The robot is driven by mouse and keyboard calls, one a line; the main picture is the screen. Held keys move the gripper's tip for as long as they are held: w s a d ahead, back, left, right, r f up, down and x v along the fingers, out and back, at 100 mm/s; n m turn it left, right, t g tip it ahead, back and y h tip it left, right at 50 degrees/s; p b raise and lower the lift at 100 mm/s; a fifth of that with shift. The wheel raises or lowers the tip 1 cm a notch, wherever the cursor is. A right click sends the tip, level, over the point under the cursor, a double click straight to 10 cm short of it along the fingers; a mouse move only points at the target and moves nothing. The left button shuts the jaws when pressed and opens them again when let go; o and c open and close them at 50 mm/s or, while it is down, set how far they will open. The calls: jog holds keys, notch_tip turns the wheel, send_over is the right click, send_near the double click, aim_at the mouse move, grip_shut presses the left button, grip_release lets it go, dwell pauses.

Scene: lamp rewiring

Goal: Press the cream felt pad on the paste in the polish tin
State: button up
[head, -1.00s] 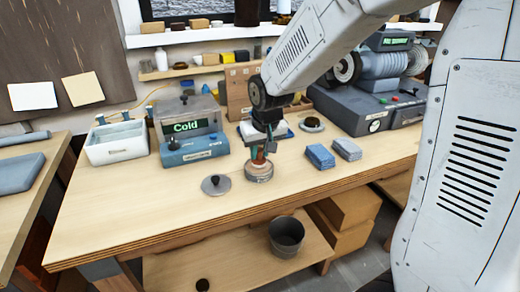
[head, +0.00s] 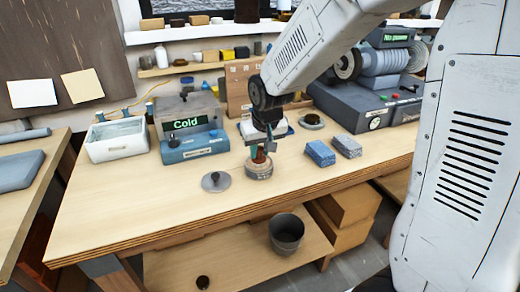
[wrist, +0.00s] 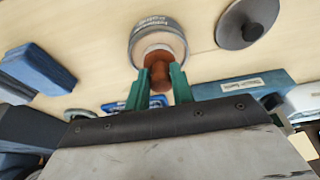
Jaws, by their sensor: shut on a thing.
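My gripper (wrist: 160,84) has green fingers shut on the red-brown handle (wrist: 159,73) of the felt pad. The pad's pale cream edge (wrist: 157,50) shows at the handle's far end, over the mouth of the polish tin. The round grey tin (wrist: 155,25), with lettering on its side, stands on the bench; it also shows in the head view (head: 259,171), right under my gripper (head: 260,153). The pad hides most of the paste, and I cannot tell whether they touch.
A grey lid with a knob (head: 215,182) lies left of the tin. A blue heater box reading "Cold" (head: 195,148) and a white tray (head: 117,141) stand behind left. A polishing machine (head: 375,110) stands behind right. The front bench is clear.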

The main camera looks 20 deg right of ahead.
aim_at(260, 150)
jog(key=shift+r, duration=3.5)
